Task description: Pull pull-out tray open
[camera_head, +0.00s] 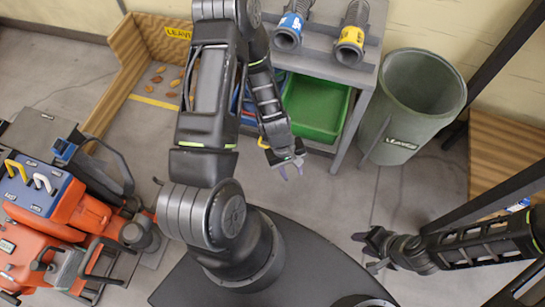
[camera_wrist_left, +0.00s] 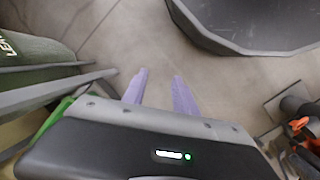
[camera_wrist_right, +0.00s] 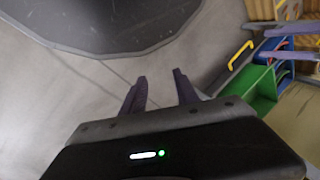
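A green tray (camera_head: 316,106) sits low in the grey bench, and a blue tray (camera_wrist_right: 276,46) with red items sits beside it. A yellow bar handle (camera_wrist_right: 240,54) stands out in front of the trays and seems to join the blue one. In the head view it shows partly beside my left gripper (camera_head: 291,166). That gripper is in front of the bench, its fingers apart and empty in the left wrist view (camera_wrist_left: 160,88). My right gripper (camera_head: 372,252) is open and empty, well away from the trays, as the right wrist view also shows (camera_wrist_right: 161,88). My left arm hides much of the blue tray.
A grey-green bin (camera_head: 421,98) stands right of the bench. Two dark hoses with blue (camera_head: 290,24) and yellow (camera_head: 352,38) bands lie on the bench top. An orange machine (camera_head: 60,235) stands at left. The floor before the bench is clear.

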